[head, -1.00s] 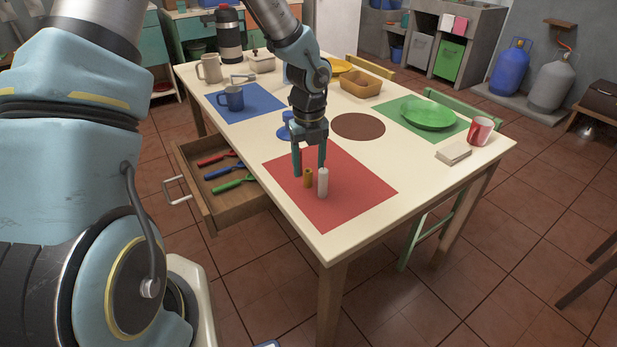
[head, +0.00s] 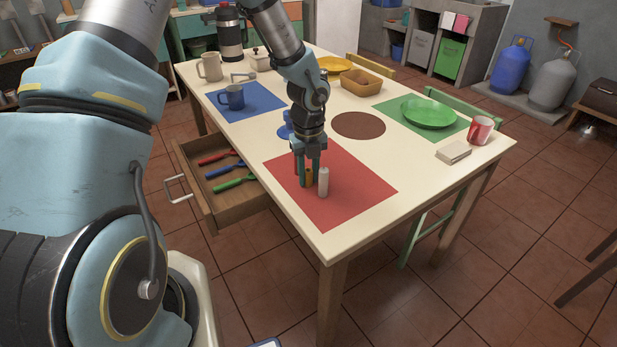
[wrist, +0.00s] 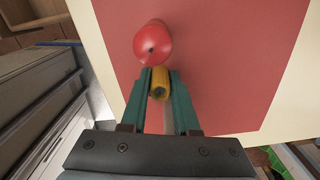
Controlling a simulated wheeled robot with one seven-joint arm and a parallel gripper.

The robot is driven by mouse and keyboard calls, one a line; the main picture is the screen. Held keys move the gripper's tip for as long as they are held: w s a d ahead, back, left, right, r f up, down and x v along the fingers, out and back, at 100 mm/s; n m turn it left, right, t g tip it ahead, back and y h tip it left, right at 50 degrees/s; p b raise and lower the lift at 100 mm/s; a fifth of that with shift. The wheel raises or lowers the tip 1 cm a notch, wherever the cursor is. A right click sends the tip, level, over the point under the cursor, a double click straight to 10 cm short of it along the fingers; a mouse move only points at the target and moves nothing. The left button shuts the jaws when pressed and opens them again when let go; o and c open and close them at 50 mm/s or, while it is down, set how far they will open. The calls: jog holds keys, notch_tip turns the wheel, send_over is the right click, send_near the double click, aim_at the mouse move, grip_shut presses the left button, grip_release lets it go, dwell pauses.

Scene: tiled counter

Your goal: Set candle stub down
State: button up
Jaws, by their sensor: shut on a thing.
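The candle stub (head: 308,178), a short yellow-brown cylinder, stands on the red mat (head: 350,195) at the table's near corner in the head view. My gripper (head: 309,172) points down and is shut on it. In the wrist view the yellow stub (wrist: 159,84) sits between the teal fingertips (wrist: 160,76).
An open drawer (head: 215,205) with several coloured-handled tools juts out left of the mat. A blue mug (head: 232,97) stands on a blue mat. The red mat's right side is bare.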

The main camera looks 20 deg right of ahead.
grip_shut()
